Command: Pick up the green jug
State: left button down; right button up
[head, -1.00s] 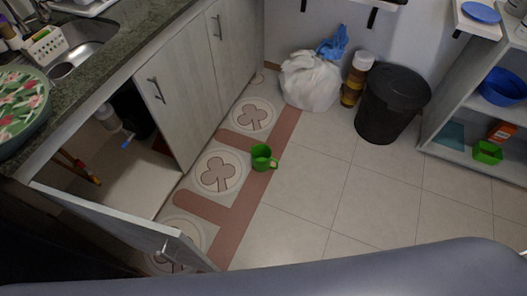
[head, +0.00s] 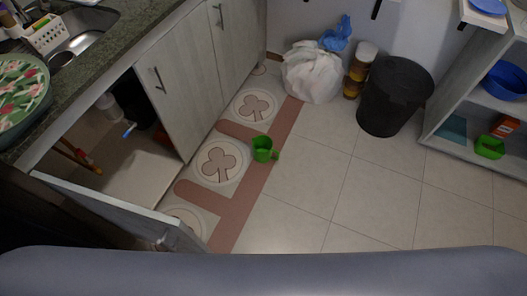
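The green jug (head: 262,149) stands on the floor near the middle of the head view. It rests at the edge of a patterned mat (head: 233,207), and its handle points to the right. Neither of my grippers shows in the head view, so I cannot see whether they are open or shut. Nothing covers the jug.
An open cabinet door (head: 118,204) juts out at the lower left, below the counter (head: 95,58). A black bin (head: 393,97), a white bag (head: 312,73) and stacked jars (head: 356,78) stand at the back wall. A shelf (head: 460,148) stands at right. Tiled floor right of the jug is clear.

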aim_at(262, 145)
jog(key=i+l+u, duration=0.65)
jog(key=l, duration=0.35)
jog(key=i+l+u, duration=0.25)
jog(key=l, duration=0.15)
